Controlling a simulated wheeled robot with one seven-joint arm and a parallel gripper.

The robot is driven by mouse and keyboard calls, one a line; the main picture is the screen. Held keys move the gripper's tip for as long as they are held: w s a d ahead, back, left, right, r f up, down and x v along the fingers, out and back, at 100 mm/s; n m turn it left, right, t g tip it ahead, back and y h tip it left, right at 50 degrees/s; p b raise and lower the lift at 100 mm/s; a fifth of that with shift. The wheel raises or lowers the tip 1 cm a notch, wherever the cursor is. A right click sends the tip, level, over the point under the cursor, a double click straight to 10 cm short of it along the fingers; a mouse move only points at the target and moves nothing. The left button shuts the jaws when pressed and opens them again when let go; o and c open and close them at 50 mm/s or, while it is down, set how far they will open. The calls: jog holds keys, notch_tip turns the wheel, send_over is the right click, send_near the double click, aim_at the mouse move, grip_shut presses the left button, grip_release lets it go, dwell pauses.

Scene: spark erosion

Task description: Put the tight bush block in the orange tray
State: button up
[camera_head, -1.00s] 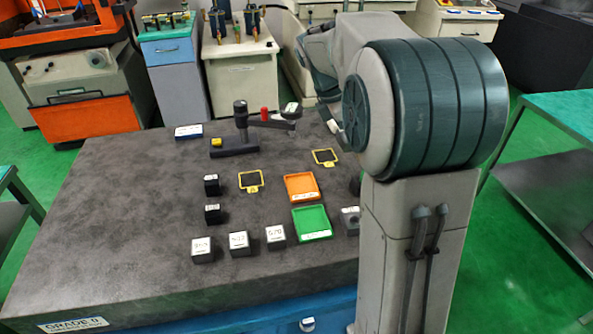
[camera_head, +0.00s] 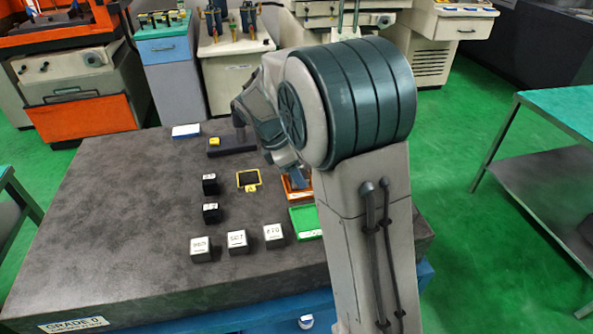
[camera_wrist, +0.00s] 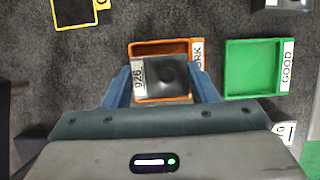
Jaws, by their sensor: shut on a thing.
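In the head view my gripper (camera_head: 292,176) is over the orange tray (camera_head: 296,195), and my arm hides the block.
The green tray (camera_head: 306,221), labelled GOOD in the wrist view (camera_wrist: 252,68), lies beside the orange one. Several labelled blocks (camera_head: 237,242) stand along the front. The slab's left side is clear.

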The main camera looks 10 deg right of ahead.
jog(key=shift+f, duration=0.2)
jog(key=shift+f, duration=0.15)
jog(key=shift+f, duration=0.15)
jog(key=o, duration=1.3)
jog(key=shift+s, duration=0.1)
jog(key=shift+o, duration=0.3)
jog(key=v, duration=1.2)
jog(key=s+d+f+m+t+y, duration=0.1)
jog(key=s+d+f+m+y, duration=0.1)
jog(key=s+m, duration=0.7)
jog(key=s+d+f+m+t+y, duration=0.2)
jog(key=s+d+f+m, duration=0.1)
jog(key=s+m, duration=0.6)
jog(key=shift+s+f, duration=0.15)
jog(key=shift+s, duration=2.15)
jog(key=shift+d, duration=0.2)
